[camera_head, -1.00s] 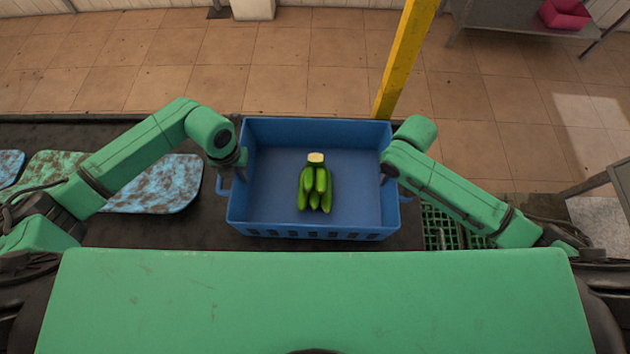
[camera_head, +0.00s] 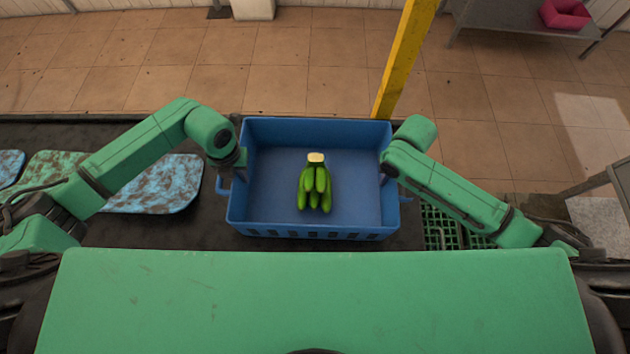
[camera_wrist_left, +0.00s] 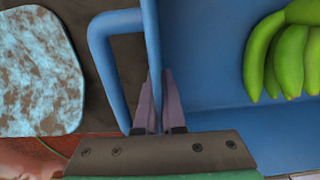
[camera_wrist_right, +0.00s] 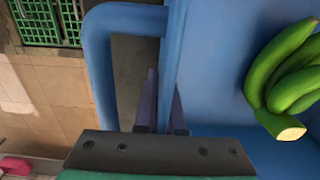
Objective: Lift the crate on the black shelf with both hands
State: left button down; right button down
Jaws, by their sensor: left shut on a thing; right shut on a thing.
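The blue crate (camera_head: 360,190) is on the black shelf (camera_head: 210,225), with a bunch of green bananas (camera_head: 316,185) lying in its middle. My left gripper (camera_head: 238,165) is at the crate's left side. In the left wrist view its fingers (camera_wrist_left: 158,100) are shut on the crate's side wall, beside the handle (camera_wrist_left: 98,50). My right gripper (camera_head: 386,170) is at the crate's right side. In the right wrist view its fingers (camera_wrist_right: 163,100) are shut on the opposite wall, beside that side's handle (camera_wrist_right: 95,60). I cannot tell whether the crate's underside touches the shelf.
Mottled blue and green pads (camera_head: 165,185) lie on the shelf to the left. A green grid crate (camera_head: 440,228) is low at the right. A yellow post (camera_head: 403,60) stands behind the crate. A pink bin (camera_head: 565,14) sits on a grey table at the back right.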

pick_arm(q)
jog(key=shift+r, duration=0.1)
pick_arm(e)
jog(key=shift+r, duration=0.1)
